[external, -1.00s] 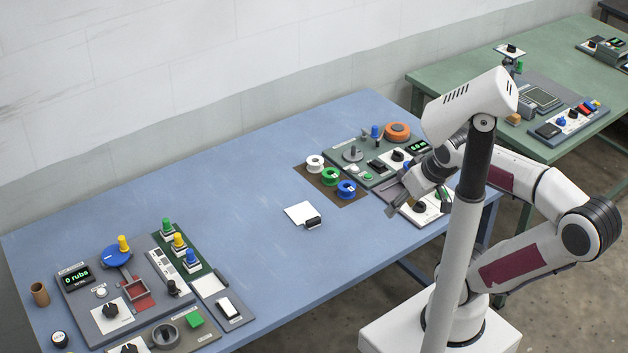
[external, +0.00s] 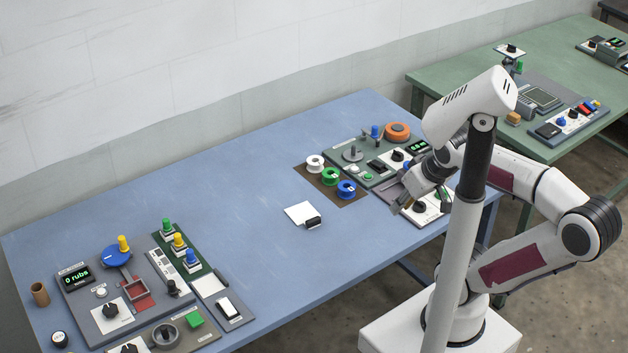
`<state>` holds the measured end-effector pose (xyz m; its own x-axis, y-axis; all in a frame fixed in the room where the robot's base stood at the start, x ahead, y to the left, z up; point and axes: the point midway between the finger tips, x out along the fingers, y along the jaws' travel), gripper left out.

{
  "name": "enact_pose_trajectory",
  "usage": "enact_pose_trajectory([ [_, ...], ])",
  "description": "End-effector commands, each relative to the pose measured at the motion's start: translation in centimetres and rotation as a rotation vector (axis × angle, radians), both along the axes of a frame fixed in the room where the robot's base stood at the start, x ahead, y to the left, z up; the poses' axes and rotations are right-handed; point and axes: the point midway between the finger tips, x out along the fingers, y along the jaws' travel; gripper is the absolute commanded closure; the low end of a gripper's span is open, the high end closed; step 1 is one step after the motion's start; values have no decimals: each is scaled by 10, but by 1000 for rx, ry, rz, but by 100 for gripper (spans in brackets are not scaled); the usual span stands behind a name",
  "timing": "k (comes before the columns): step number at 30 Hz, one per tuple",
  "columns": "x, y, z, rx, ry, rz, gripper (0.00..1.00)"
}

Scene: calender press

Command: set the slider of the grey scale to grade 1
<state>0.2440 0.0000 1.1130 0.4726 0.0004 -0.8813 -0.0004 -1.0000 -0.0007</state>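My gripper (external: 403,207) points down at the front-left edge of the right-hand panel group, close to a white plate with a black knob (external: 419,207). The fingers are small and partly merge with the panel, so I cannot tell whether they are open or touch anything. No scale can be read for certain as the grey scale. A narrow grey strip with small marks and a dark-and-white piece (external: 172,287) on the left-hand panel looks like a slider track. Part of the panel under my gripper is hidden by my arm.
White, green and blue spools (external: 330,177) stand on a brown mat left of my gripper. A white card with a black clip (external: 312,222) lies on the blue table (external: 230,200). A green table (external: 470,75) stands behind right.

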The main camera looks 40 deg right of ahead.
Motion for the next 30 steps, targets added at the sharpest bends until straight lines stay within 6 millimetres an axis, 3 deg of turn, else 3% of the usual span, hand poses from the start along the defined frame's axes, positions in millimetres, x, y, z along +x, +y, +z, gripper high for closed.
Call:
enact_pose_trajectory([
  [11,26,17,-4,57,-30,-16,100],
  [30,115,106,-24,327,-133,-121,100],
])
